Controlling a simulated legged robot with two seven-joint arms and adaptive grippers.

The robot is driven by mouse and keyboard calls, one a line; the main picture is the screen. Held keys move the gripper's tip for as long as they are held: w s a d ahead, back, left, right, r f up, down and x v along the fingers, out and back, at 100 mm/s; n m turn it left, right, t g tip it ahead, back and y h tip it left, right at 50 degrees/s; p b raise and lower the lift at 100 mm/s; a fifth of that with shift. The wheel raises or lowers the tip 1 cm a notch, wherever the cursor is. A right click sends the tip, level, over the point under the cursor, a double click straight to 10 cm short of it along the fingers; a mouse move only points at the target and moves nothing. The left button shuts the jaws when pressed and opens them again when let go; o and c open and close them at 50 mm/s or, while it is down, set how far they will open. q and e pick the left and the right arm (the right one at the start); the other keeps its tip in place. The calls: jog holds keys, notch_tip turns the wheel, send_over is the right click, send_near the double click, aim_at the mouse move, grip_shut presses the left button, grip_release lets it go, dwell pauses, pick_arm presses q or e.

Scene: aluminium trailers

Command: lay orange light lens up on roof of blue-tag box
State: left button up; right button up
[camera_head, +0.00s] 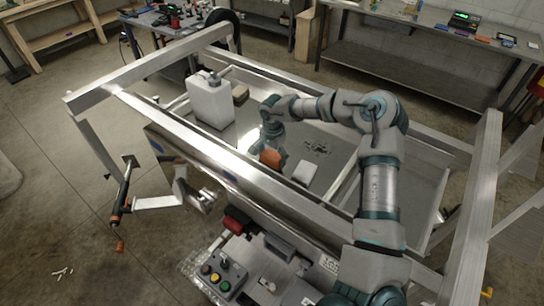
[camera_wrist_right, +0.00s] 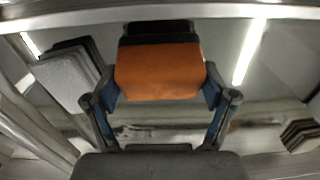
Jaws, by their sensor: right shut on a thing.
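An orange light (camera_head: 270,158) is inside the trailer frame, low near the trailer bed. My right gripper (camera_head: 272,145) reaches down over the frame and is shut on it. In the right wrist view the orange light (camera_wrist_right: 160,72) sits between both fingers, with a dark part along its far edge. I cannot tell which way its lens faces. A long metal box (camera_head: 215,165) runs along the trailer's near side; a blue mark (camera_head: 156,146) shows near its left end. The light is on the far side of this box, apart from its roof. My left gripper is not in view.
A white canister (camera_head: 210,102) stands on the trailer bed with a brown block (camera_head: 240,94) beside it. A white block (camera_head: 305,172) lies right of the light. The frame's rails (camera_head: 150,70) surround the area. A button box (camera_head: 222,277) is in front.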

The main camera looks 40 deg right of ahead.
jog(key=shift+s+a+f, duration=0.15)
jog(key=shift+s+f, duration=0.05)
jog(key=shift+f, duration=0.3)
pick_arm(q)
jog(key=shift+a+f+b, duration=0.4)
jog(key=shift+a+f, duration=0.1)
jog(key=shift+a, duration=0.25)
pick_arm(e)
jog(key=shift+f, duration=0.15)
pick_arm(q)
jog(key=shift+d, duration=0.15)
pick_arm(e)
jog(key=o, duration=1.6)
jog(key=shift+w+d+f, duration=0.1)
jog(key=shift+w+d, duration=0.1)
jog(key=shift+w, duration=0.1)
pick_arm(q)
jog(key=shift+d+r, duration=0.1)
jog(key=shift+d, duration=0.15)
pick_arm(e)
jog(key=shift+d, duration=0.1)
